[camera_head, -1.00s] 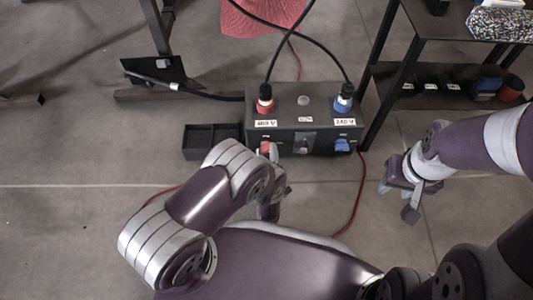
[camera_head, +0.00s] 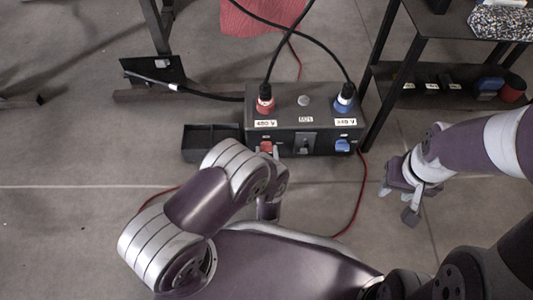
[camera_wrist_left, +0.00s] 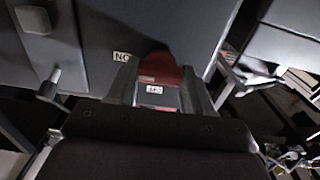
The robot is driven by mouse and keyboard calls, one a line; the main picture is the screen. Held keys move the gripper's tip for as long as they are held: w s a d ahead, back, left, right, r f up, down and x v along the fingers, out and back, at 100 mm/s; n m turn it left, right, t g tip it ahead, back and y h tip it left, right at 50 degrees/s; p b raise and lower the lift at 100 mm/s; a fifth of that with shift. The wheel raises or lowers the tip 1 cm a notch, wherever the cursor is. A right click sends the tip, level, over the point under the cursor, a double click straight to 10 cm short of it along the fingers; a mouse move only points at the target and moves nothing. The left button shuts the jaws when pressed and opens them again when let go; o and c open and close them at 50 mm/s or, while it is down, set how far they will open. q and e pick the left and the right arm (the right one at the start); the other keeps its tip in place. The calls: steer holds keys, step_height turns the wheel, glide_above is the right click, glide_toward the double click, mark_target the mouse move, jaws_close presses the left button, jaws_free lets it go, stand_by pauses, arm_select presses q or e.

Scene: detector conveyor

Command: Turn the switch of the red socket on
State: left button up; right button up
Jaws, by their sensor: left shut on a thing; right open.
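The red socket (camera_head: 265,104) sits on top of a dark power box on the floor, with a black plug in it. The red switch (camera_head: 266,147) is on the box's front face below it, partly covered by my left arm. In the left wrist view, my left gripper (camera_wrist_left: 160,96) is shut on the red switch (camera_wrist_left: 160,68), a finger on either side. Small white labels show beside and below the switch. The head view hides most of the left gripper behind its arm. My right gripper (camera_head: 399,203) is open and empty, right of the box.
A blue socket (camera_head: 343,104) and blue switch (camera_head: 342,145) are on the box's right part. A black tray (camera_head: 211,142) stands to its left. A black shelf (camera_head: 414,98) stands close on the right. Black cables rise from the plugs. A red cable (camera_head: 357,205) lies on the floor.

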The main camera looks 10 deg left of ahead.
stand_by(0.5)
arm_select(q)
steer(key=o, duration=1)
steer(key=shift+o, duration=0.2)
arm_select(e)
steer(key=shift+s+f, duration=0.1)
